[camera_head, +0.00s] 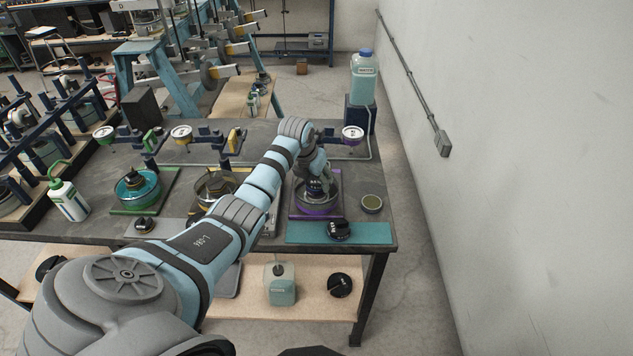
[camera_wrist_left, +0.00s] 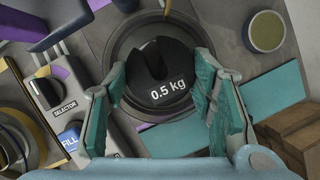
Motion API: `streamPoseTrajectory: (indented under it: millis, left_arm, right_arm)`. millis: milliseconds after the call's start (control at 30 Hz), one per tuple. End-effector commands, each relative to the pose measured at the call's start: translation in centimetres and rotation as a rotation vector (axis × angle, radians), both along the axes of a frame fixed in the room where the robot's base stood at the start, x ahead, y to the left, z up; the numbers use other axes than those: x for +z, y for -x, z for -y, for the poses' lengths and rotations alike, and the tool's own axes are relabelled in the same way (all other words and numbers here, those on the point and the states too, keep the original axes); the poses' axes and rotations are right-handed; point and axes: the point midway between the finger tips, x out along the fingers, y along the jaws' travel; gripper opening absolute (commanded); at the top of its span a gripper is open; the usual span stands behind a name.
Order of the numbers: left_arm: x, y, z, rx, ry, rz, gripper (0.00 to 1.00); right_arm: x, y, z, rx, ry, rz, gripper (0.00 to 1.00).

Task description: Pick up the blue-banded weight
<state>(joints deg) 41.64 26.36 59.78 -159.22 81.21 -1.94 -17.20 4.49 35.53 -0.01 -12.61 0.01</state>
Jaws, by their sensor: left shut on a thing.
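My left gripper (camera_head: 316,186) reaches down over the round dish (camera_head: 331,203) on the purple-edged station at the right of the bench. In the left wrist view its two teal-padded fingers (camera_wrist_left: 158,76) are shut on a black slotted weight (camera_wrist_left: 170,92) marked "0.5 kg". The weight sits between the fingers, over the round dish. I cannot tell whether it touches the dish, and no blue band shows on it. Another dark weight (camera_head: 339,230) rests on the teal mat (camera_head: 300,232) in front of the station. My right gripper is not in view.
A small round bowl (camera_head: 371,203) stands right of the dish. A selector and fill-button panel (camera_wrist_left: 62,110) lies left of it. More stations, including a green one (camera_head: 138,190), stand to the left. A bottle (camera_head: 364,75) stands behind; the wall is right.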

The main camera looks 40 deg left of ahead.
Motion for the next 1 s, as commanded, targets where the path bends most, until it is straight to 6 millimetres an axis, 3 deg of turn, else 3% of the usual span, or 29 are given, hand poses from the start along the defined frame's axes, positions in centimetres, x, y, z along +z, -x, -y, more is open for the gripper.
streamPoseTrajectory:
  millis: [267,467,567,800,1000]
  left_arm:
    - [0.4,0.0,0.0,0.0,-0.001,0.002,0.13]
    - [3.1,-0.1,-0.1,0.001,-0.003,0.006,0.13]
    - [6.0,-0.2,-0.1,-0.001,-0.003,0.008,0.13]
    - [14.8,-0.1,0.0,0.001,-0.001,0.007,0.13]
    - [19.4,-0.1,0.0,0.001,0.0,0.003,0.13]
  right_arm:
    - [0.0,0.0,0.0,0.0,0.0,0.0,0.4]
    - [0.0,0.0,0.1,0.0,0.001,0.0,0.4]
    - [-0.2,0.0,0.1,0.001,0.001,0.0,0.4]
    - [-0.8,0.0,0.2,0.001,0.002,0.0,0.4]
    - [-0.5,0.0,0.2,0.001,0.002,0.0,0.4]
